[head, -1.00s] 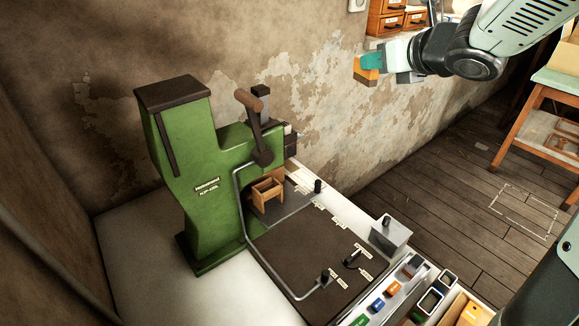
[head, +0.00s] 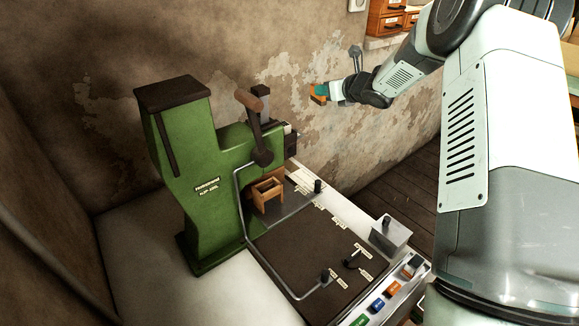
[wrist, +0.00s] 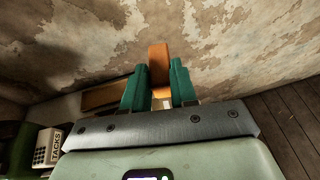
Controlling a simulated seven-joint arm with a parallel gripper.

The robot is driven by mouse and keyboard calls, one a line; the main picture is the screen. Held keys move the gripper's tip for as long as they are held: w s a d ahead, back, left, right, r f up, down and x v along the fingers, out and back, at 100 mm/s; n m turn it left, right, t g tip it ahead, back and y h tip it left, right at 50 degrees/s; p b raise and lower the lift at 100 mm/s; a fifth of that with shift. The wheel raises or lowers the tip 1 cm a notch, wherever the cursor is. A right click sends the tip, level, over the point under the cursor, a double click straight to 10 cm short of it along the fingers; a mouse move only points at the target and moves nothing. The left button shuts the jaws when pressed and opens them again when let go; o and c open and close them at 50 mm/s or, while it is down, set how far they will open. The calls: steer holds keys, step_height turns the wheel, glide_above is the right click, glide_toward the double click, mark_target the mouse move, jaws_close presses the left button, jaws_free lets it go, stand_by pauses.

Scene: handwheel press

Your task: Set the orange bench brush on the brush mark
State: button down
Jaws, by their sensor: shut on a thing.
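My gripper (head: 321,90) is in the air at the upper middle of the head view, behind and right of the green press. It is shut on the orange bench brush (head: 317,98). In the wrist view the orange brush (wrist: 159,62) stands up between the two teal fingers (wrist: 159,90). The brush is clear of any surface in the head view. I cannot make out the brush mark; several small white labels lie along the bench edge, too small to read.
The green press (head: 205,190) stands on the bench with its lever and a wooden box (head: 267,190) under it. A dark mat (head: 305,255) and a grey block (head: 390,235) lie in front. A box marked TACKS (wrist: 48,147) shows in the wrist view. The peeling wall is close behind.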

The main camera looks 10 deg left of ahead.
steer(key=shift+n+g+y, duration=0.6)
steer(key=shift+n+y, duration=0.1)
steer(key=shift+n, duration=0.2)
steer(key=shift+w+a+f, duration=0.35)
steer(key=shift+a+f, duration=1.1)
steer(key=shift+f, duration=3)
steer(key=shift+w+a+f, duration=0.3)
steer(key=shift+a+f, duration=1.2)
steer(key=shift+f, duration=2.95)
steer(key=shift+w+a+f, duration=0.35)
steer(key=shift+a+f, duration=1.1)
steer(key=shift+f, duration=3)
steer(key=shift+f, duration=0.2)
steer(key=c, duration=0.9)
jaws_free()
